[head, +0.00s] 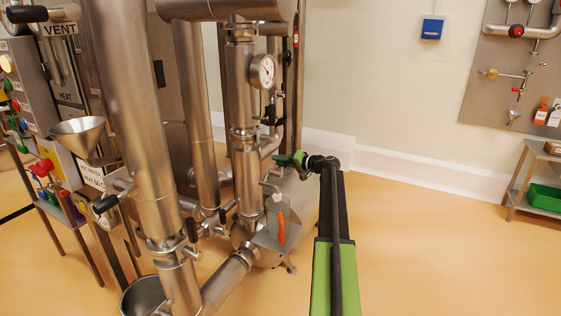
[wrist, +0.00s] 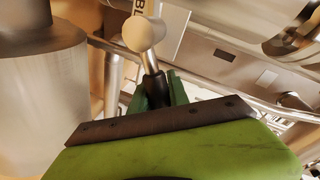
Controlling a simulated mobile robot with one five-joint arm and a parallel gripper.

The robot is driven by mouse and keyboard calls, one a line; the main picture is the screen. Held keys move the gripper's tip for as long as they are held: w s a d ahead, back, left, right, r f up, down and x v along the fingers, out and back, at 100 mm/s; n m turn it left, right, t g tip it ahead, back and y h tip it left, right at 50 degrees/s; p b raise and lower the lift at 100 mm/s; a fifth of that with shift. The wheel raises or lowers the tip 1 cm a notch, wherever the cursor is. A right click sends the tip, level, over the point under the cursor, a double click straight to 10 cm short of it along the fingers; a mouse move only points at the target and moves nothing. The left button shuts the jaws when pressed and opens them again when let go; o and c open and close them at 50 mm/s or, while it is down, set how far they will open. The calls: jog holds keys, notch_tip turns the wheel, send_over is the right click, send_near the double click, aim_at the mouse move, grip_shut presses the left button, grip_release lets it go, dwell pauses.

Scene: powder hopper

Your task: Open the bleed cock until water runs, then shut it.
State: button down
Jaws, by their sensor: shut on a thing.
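My gripper (head: 290,159) is at the pipework in the middle of the head view, in front of the right-hand steel pipes. In the wrist view its green fingers (wrist: 159,97) are shut on the black grip of the bleed cock's lever (wrist: 156,86). The lever's pale metal stem runs up to a round knob-like body (wrist: 145,33). Part of a label with the letters "BL" shows behind it. In the head view the cock is too small and too covered by my gripper to read its angle. I see no running water in either view.
A clear jug (head: 275,212) with an orange handle stands below and left of my gripper. A pressure gauge (head: 263,71) is above it. Thick steel pipes (head: 145,120) and a funnel (head: 83,137) fill the left. Floor at the right is free up to a shelf (head: 540,200).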

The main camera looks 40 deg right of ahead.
jog(key=c, duration=1.5)
grip_release()
jog(key=shift+d, duration=0.25)
jog(key=shift+o, duration=1.2)
jog(key=shift+a, duration=0.2)
jog(key=p+v, duration=0.3)
jog(key=v, duration=1.4)
jog(key=shift+s, duration=0.2)
